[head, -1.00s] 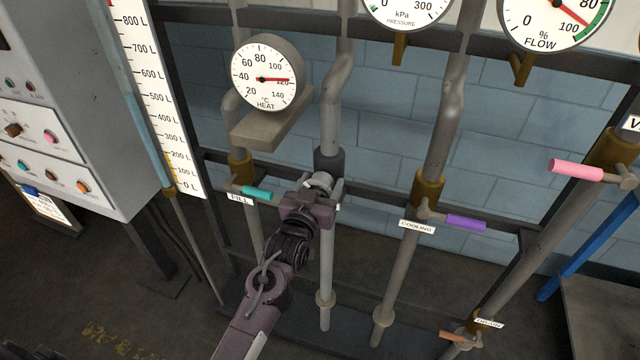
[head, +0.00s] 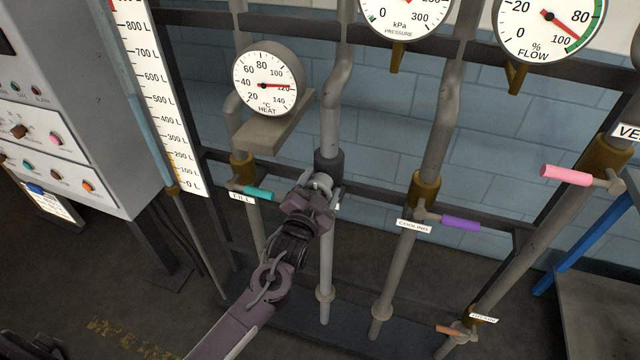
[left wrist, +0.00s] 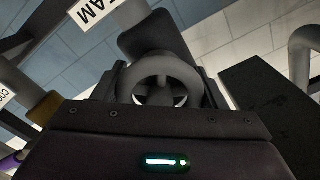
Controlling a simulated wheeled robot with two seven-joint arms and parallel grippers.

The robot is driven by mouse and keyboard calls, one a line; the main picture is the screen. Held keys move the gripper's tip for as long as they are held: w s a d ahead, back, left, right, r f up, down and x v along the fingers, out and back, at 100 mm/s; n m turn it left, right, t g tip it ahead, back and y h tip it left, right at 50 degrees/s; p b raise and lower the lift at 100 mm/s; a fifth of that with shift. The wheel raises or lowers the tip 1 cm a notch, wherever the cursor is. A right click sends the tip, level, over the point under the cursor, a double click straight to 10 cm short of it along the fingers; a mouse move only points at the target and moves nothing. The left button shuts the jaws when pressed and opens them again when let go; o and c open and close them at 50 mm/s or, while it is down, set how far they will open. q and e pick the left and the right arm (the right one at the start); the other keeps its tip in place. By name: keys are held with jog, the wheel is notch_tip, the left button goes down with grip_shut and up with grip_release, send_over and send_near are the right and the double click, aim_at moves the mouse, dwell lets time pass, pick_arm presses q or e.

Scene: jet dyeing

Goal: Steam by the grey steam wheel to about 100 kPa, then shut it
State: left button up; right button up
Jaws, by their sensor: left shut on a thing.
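The grey steam wheel (head: 322,182) sits on the second pipe from the left, mostly hidden by my left gripper (head: 312,192). The left wrist view shows the wheel's round rim (left wrist: 158,72) between the fingers; the gripper is shut on it. A label ending in "AM" (left wrist: 92,10) shows at its upper left. The pressure gauge (head: 404,14) is cut off by the top edge of the head view. Its 0 and 300 marks show, but I cannot read its needle. My right gripper is not in view.
The teal fill handle (head: 259,193) is close left of my gripper, and the purple cooling handle (head: 461,223) is to the right. The heat gauge (head: 264,84) hangs above, on a bracket.

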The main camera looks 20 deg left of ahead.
pick_arm(q)
jog(key=shift+r+m, duration=0.1)
jog(key=shift+m, duration=0.3)
jog(key=o, duration=1)
jog(key=shift+s, duration=0.2)
jog(key=s+b, duration=0.2)
jog(key=s, duration=0.5)
jog(key=shift+s+a, duration=0.15)
